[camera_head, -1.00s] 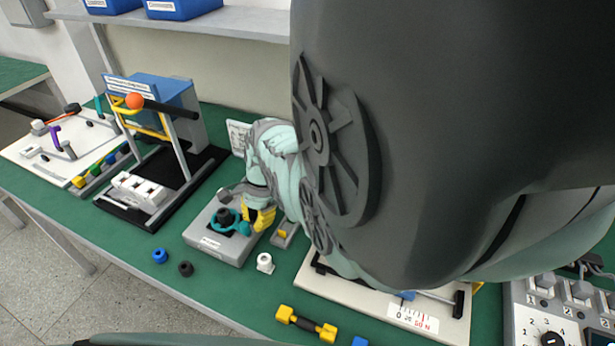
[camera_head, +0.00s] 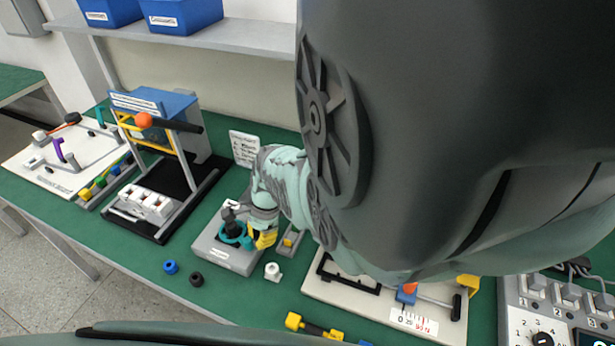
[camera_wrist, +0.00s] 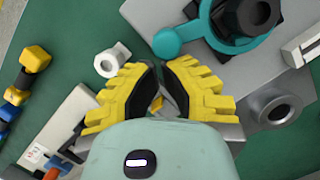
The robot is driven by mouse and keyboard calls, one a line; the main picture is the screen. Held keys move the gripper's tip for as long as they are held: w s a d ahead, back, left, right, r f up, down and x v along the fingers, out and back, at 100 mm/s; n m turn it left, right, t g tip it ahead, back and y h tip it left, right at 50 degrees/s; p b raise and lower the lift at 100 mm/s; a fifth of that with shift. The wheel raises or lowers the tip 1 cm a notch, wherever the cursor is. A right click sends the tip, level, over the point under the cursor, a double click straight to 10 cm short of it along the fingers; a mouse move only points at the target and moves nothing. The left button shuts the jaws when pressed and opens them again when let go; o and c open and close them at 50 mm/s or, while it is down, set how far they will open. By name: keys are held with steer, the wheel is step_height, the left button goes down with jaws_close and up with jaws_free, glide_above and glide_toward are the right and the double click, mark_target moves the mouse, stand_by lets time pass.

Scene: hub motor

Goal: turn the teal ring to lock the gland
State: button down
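The teal ring (camera_head: 226,238) sits around a black gland (camera_wrist: 258,14) on a grey box (camera_head: 213,252). In the wrist view the teal ring (camera_wrist: 236,44) has a round tab (camera_wrist: 166,42) sticking out to the left. My gripper (camera_wrist: 158,68) has yellow fingers with black pads, parted by a small gap with nothing clearly held between them. Its tips lie just below the tab in the wrist view; I cannot tell whether they touch it. In the head view my gripper (camera_head: 262,238) is at the right side of the ring, and my arm hides part of the area.
A white fitting (camera_head: 272,271) stands right of the box. Blue (camera_head: 171,267) and black (camera_head: 196,279) rings lie left in front. A yellow-black dumbbell-like part (camera_head: 314,326) lies near the front edge. A blue-backed stand (camera_head: 165,105) is behind left; a white gauge board (camera_head: 350,297) is right.

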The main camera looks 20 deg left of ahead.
steer(key=shift+s+m+p, duration=0.6)
steer(key=shift+m+p, duration=0.25)
steer(key=shift+m, duration=0.05)
stand_by(0.6)
